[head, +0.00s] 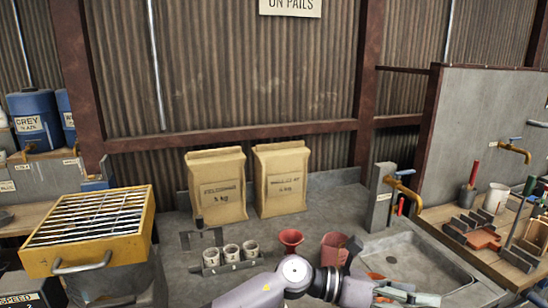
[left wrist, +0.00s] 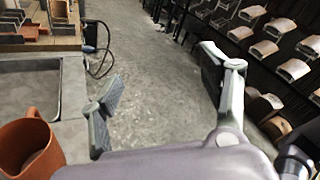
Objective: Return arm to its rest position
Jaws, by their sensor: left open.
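My left arm crosses the bottom of the head view from the left, low over the front of the grey counter (head: 170,230). Its gripper (head: 405,293) is at the bottom right, in front of the sink (head: 395,255). In the left wrist view the gripper (left wrist: 160,80) has its two fingers spread wide, with nothing between them. Below and beyond them is grey floor (left wrist: 150,70). My right gripper is in neither view.
A reddish jug (head: 333,248) and a red funnel (head: 291,240) stand close behind my arm. Small cups (head: 232,252) sit in a rack. Two paper sacks (head: 281,180) stand behind. A brass tap (head: 403,185) overhangs the sink.

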